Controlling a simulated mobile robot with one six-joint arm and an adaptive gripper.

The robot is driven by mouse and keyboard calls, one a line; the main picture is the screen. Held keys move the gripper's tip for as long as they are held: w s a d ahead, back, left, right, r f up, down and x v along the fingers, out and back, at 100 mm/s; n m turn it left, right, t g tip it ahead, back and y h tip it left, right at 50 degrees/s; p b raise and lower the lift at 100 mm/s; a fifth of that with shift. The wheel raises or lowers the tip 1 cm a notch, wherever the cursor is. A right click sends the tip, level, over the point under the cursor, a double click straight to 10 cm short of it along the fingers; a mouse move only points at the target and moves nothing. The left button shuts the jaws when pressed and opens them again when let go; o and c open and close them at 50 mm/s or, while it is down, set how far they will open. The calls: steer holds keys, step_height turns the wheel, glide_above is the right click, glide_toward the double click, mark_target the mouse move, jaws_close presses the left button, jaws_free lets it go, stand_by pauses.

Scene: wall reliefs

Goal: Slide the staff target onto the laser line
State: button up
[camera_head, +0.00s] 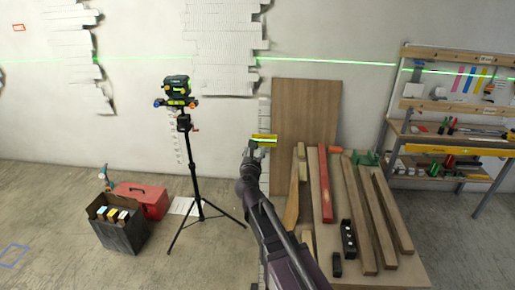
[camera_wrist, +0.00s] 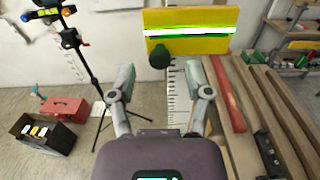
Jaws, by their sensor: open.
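The yellow staff target (camera_head: 264,138), with a bright green-white stripe, sits on the pale graduated staff (camera_head: 264,108) against the wall. The green laser line (camera_head: 325,62) crosses the wall well above it. In the wrist view the target (camera_wrist: 190,44) fills the top middle, with a dark round knob (camera_wrist: 159,56) at its lower left. My gripper (camera_wrist: 170,75) is open and empty. Its fingers are spread just below the target, and the graduated staff (camera_wrist: 178,98) shows between them. In the head view my gripper (camera_head: 252,149) is at the target's lower left; contact cannot be told.
A laser level (camera_head: 177,88) stands on a black tripod (camera_head: 192,165) to the left. A red toolbox (camera_head: 148,201) and a dark crate (camera_head: 120,232) are on the floor. Timber lengths (camera_head: 358,215) and a brown board (camera_head: 308,115) are right of the staff; a shelf unit (camera_head: 450,130) stands far right.

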mark_target(264, 142)
steer(key=shift+w, duration=1.4)
steer(key=shift+r, duration=0.1)
jaws_close()
